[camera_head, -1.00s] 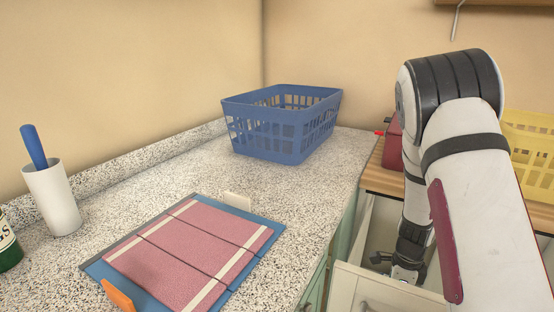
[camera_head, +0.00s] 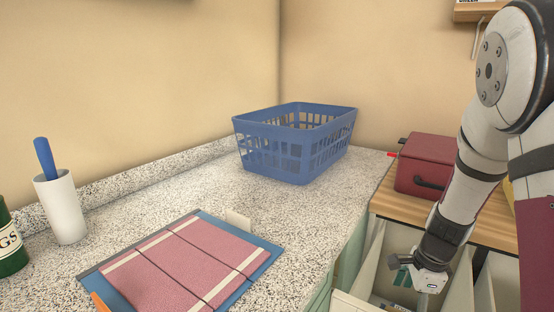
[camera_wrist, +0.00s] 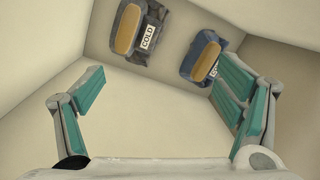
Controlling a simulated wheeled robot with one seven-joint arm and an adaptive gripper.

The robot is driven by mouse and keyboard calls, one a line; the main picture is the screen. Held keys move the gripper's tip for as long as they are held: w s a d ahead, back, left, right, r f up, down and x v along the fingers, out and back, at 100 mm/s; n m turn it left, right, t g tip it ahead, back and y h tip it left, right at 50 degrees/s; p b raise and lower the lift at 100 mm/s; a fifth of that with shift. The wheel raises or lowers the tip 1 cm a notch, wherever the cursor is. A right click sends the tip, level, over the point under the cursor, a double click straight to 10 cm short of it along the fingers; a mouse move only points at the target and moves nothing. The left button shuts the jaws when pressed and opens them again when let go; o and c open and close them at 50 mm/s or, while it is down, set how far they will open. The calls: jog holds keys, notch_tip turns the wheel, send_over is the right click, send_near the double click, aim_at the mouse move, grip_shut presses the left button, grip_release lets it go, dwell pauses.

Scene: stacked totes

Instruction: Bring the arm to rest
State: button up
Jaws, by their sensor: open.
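My gripper (camera_head: 412,272) hangs at the lower right in the head view, over a cream open compartment (camera_head: 366,270) below the wooden top. In the wrist view my gripper (camera_wrist: 165,105) shows its teal finger pads spread wide apart with nothing between them. Beyond the fingers, two dark items with tan tops and white "COLD" labels lie by the compartment wall: one on the left (camera_wrist: 152,22) and one on the right (camera_wrist: 190,72). The right finger overlaps part of the right item in that view. I cannot tell whether they touch.
A maroon box (camera_head: 425,160) stands on the wooden top (camera_head: 400,205) beside my arm. A blue basket (camera_head: 295,145) sits on the speckled counter (camera_head: 300,215). A pink folded mat on a blue board (camera_head: 185,262), a white cup (camera_head: 62,208) and a green bottle (camera_head: 10,240) are at left.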

jog(key=s+a+r+n+t, duration=0.1)
jog(key=s+a+r+n, duration=0.3)
jog(key=r, duration=0.3)
jog(key=s+a+r+n+t, duration=0.1)
jog(key=s+a+r+n, duration=0.25)
jog(key=r+n, duration=0.35)
jog(key=s+a+r+n+t, duration=0.1)
jog(key=s+a+r+n, duration=0.3)
jog(key=r, duration=0.4)
jog(key=s+d+f+n+g+h, duration=0.1)
jog(key=s+n+g, duration=0.3)
jog(key=s, duration=1.5)
notch_tip(320, 180, up, 19)
jog(key=n+t+p, duration=0.1)
jog(key=t+p, duration=0.3)
jog(key=p, duration=1.3)
jog(key=shift+w+a+p, duration=0.15)
jog(key=shift+w+p, duration=0.15)
jog(key=shift+p, duration=0.1)
jog(key=shift+r, duration=0.1)
